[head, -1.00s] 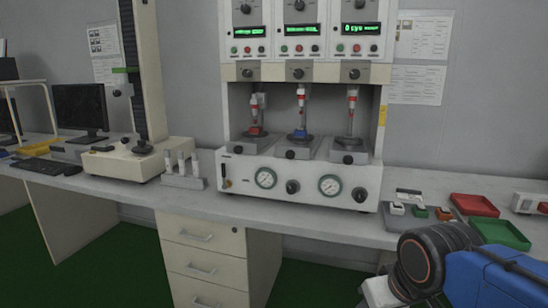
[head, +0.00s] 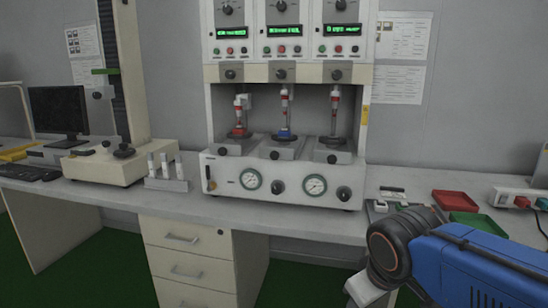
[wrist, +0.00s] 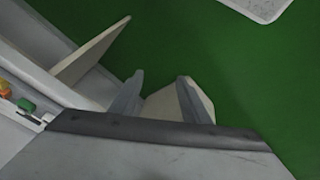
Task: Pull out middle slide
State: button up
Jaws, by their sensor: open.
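The tester (head: 284,110) stands on the bench with three grey slides side by side in its open bay. The middle slide (head: 282,147) has a black knob on its front and carries a probe with a blue base (head: 285,134). The left slide (head: 238,144) has a red-based probe, and the right slide (head: 329,150) a dark-based one. All three fronts look roughly in line. My gripper (wrist: 160,78) is open and empty in the wrist view, over the green floor beside the bench, well away from the slides. Its fingertips are not clear in the head view.
Gauges and black knobs line the tester's lower panel (head: 280,181). Red (head: 455,201) and green (head: 478,223) trays lie to its right, near my blue arm. White bottles in a rack (head: 166,183) stand left. A drawer cabinet (head: 190,258) is under the bench (head: 120,198).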

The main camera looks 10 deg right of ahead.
jog(key=w+d+r+n+h, duration=0.3)
jog(key=w+n+h, duration=0.1)
jog(key=w+n, duration=0.35)
jog(key=n+t+h, duration=0.3)
jog(key=n+t, duration=0.9)
jog(key=n, duration=0.9)
send_near(274, 155)
jog(key=shift+m, duration=0.25)
jog(key=x, duration=0.8)
jog(key=shift+c, duration=0.3)
jog(key=shift+s+a, duration=0.1)
jog(key=shift+s, duration=0.05)
grip_shut()
